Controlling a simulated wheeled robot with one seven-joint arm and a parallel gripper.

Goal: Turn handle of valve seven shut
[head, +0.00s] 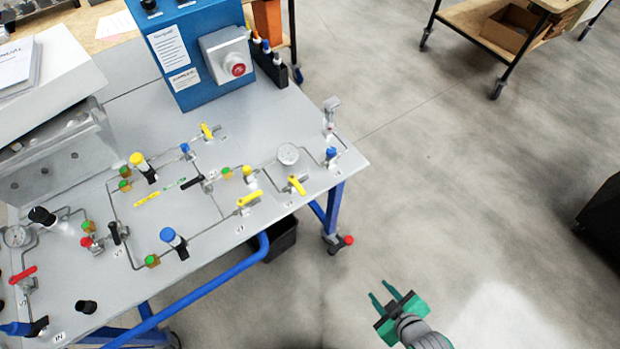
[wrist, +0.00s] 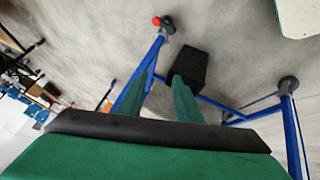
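The panel table (head: 75,195) carries tubing with several valves. Yellow lever handles show at the front edge (head: 249,199), nearer the right corner (head: 296,184) and towards the back (head: 206,131). Black handles sit mid-panel (head: 190,184) and further left (head: 114,235); a red handle (head: 22,275) is at far left. The number labels are too small to read, so I cannot tell which valve is seven. My gripper (head: 380,290) is open and empty, over the floor in front of the table's right end, apart from every valve. Its two fingers also show in the wrist view (wrist: 155,88).
A blue box with a red button (head: 237,69) stands at the panel's back. A blue rail (head: 205,290) runs along the front. A black bin (head: 277,240) is under the table; it also shows in the wrist view (wrist: 188,63).

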